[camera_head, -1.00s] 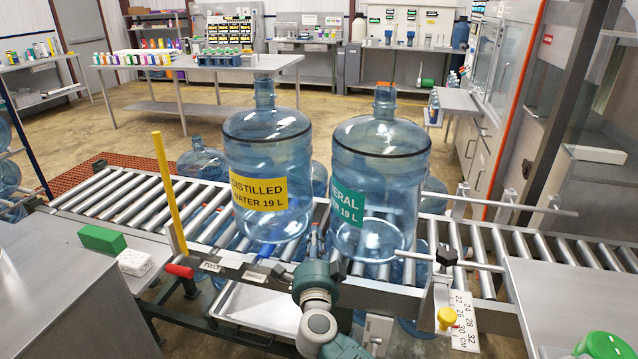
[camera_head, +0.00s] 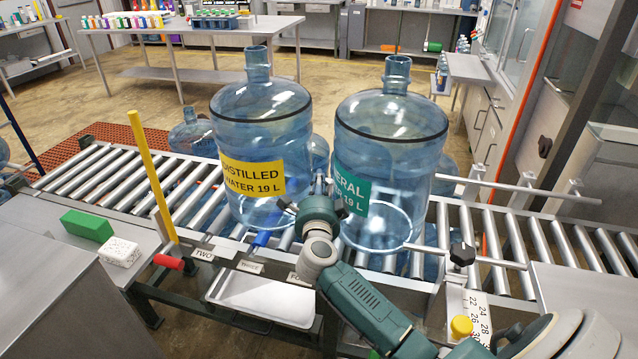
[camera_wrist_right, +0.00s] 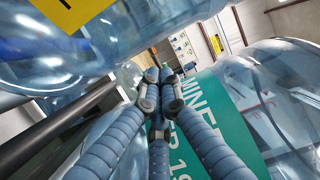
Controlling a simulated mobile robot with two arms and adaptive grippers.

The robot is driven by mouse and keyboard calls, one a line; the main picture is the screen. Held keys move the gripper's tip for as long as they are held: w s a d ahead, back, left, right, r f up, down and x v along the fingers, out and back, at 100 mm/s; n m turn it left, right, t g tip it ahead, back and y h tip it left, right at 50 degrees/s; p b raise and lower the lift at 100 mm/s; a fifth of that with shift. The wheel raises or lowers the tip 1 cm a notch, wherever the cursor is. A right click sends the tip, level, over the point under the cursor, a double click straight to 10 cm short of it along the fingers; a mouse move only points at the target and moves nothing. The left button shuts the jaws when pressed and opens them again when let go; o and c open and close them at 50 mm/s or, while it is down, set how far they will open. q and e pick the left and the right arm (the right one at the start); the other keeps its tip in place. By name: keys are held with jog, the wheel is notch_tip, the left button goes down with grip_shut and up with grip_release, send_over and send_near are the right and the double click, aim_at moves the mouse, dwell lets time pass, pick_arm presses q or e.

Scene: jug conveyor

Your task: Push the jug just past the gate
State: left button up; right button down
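A clear blue jug with a yellow "DISTILLED WATER 19 L" label (camera_head: 250,178) stands upright on the roller conveyor (camera_head: 100,172). A second upright jug, with a green "MINERAL" label (camera_head: 352,193), stands to its right. My right gripper (camera_head: 318,190) is in the gap between them. In the right wrist view its fingers (camera_wrist_right: 162,80) come together at the tips with nothing visible between them, beside the green label (camera_wrist_right: 205,135); contact is unclear. A yellow post (camera_head: 152,175) stands left of the jugs; I cannot tell whether it is the gate. My left gripper is out of view.
A metal guide bar (camera_head: 505,185) runs behind the rollers at right. A black knob (camera_head: 462,253) and bar stand at the front right. A green block (camera_head: 87,226) and white block (camera_head: 120,251) lie on the left table. Rollers left of the post are clear.

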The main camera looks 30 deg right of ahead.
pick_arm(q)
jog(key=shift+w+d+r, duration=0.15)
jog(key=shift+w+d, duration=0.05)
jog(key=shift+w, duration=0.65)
pick_arm(e)
jog(key=shift+x, duration=2.75)
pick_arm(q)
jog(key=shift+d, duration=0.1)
